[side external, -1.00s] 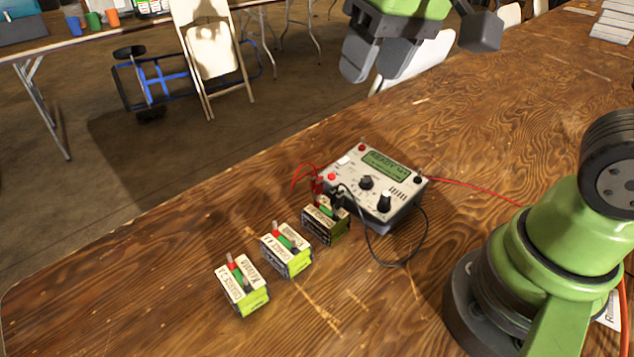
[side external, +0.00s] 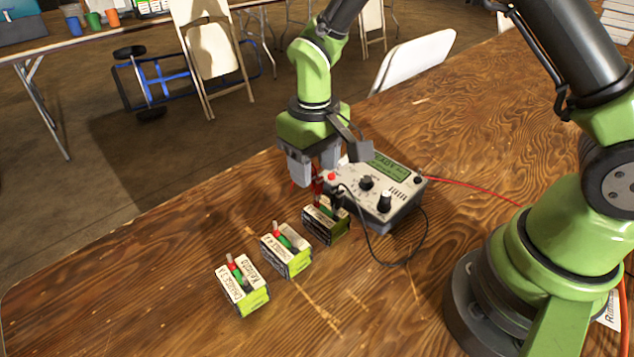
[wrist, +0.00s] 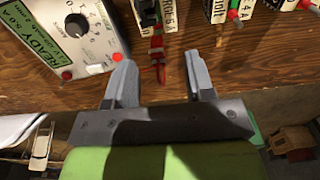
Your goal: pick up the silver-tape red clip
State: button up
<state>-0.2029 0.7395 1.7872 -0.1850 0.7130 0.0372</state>
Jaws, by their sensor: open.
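A red clip (wrist: 157,46) lies between and just beyond my fingertips in the wrist view, by the end of the nearest battery block. It also shows in the side view (side external: 318,186), partly behind my gripper. Any silver tape on it is too small to tell. My gripper (wrist: 157,60) is open and empty, pointing down above the clip, with a finger to either side. In the side view my gripper (side external: 314,174) is low at the charger's left edge. I cannot tell how high the fingertips are above the clip.
The charger (side external: 381,194) stands close to the right of my gripper, with a red and a black lead. A black clip (side external: 339,199) is at the nearest battery block (side external: 325,224). Two more battery blocks (side external: 287,252) (side external: 242,287) stand towards the front left.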

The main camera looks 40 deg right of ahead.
aim_at(315, 174)
notch_tip(315, 174, down, 5)
jog(key=shift+r, duration=0.2)
jog(key=shift+c, duration=0.5)
jog(key=c, duration=0.7)
jog(key=shift+r, duration=0.1)
notch_tip(315, 174, up, 10)
jog(key=shift+f, duration=0.1)
